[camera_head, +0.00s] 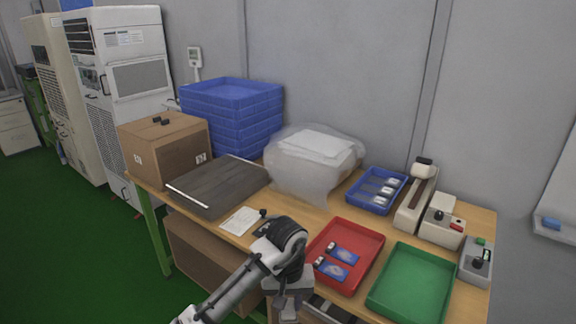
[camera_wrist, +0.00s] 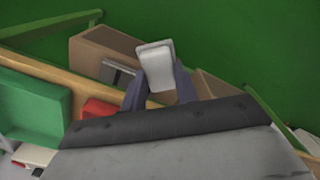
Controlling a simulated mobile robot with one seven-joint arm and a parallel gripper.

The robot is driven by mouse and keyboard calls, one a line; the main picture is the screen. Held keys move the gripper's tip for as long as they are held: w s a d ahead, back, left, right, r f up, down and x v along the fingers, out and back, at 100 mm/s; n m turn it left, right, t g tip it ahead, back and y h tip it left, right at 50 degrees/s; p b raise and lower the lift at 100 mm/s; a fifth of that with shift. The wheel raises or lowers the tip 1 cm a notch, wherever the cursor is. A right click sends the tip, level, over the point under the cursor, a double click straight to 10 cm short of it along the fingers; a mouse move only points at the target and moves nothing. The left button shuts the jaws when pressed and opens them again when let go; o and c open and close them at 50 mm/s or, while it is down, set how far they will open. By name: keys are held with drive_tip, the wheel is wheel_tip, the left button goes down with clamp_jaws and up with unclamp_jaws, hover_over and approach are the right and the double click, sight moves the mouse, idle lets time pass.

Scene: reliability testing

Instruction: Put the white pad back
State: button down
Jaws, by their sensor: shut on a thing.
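The white pad (camera_wrist: 155,66) is a small pale block with rounded corners. It is held between the two dark fingers of my gripper (camera_wrist: 158,82), which is shut on it. In the wrist view the pad shows over the green floor and the boxes below the table, off the table's front edge. A clear bag (camera_head: 275,172) with white sheets (camera_head: 318,145) on top stands at the table's back.
The green tray (camera_head: 412,284) is at the front right. A blue tray (camera_head: 361,203) with several small packs lies behind the red tray, which holds packets. Small devices (camera_head: 442,231) stand at right. A dark board (camera_head: 217,187), carton (camera_head: 165,155) and stacked blue crates (camera_head: 232,118) fill the left.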

sight(288, 313)
drive_tip(key=f, duration=0.1)
drive_tip(key=f+b, duration=0.1)
drive_tip(key=f, duration=0.1)
drive_tip(key=f+b, duration=0.1)
drive_tip(key=shift+w+f, duration=0.3)
drive_tip(key=shift+f, duration=0.1)
drive_tip(key=shift+s+f+b, duration=0.1)
drive_tip(key=shift+f+b, duration=0.1)
drive_tip(key=shift+b, duration=0.3)
wheel_tip(288, 313, down, 28)
drive_tip(key=s, duration=0.1)
drive_tip(key=shift+m, duration=0.3)
drive_tip(key=shift+a+r, duration=0.15)
